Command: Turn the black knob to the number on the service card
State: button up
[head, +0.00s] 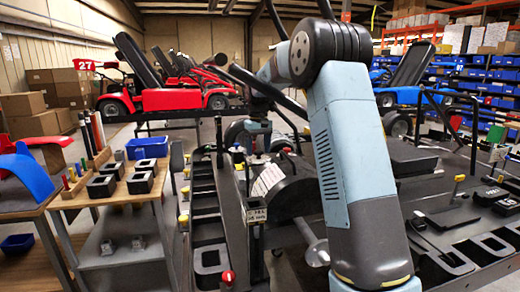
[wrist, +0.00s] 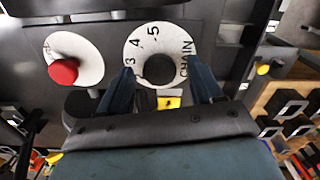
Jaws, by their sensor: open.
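The black knob (wrist: 160,70) sits on a round white dial (wrist: 147,38) in the wrist view. The dial shows 3, 4, 5 and the word CHAIN; its lower part is hidden, and I cannot tell where the knob points. My gripper (wrist: 161,74) is open, with one dark finger on each side of the knob. I cannot tell whether the fingers touch it. In the head view my arm reaches to the kart stand, and the knob cannot be made out. A white sheet with lines of print (head: 267,180) lies tilted there; whether it is the service card is unclear, and its text is unreadable.
A red button (wrist: 63,72) on a white plate is left of the dial, close to the left finger. A yellow knob (wrist: 263,69) is at the right. A wooden-topped bench (head: 112,195) with a blue bin (head: 147,148) stands left in the head view.

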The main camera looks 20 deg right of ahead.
aim_at(258, 151)
notch_tip(258, 151, up, 14)
jog(key=shift+f, duration=0.25)
dwell(0.5)
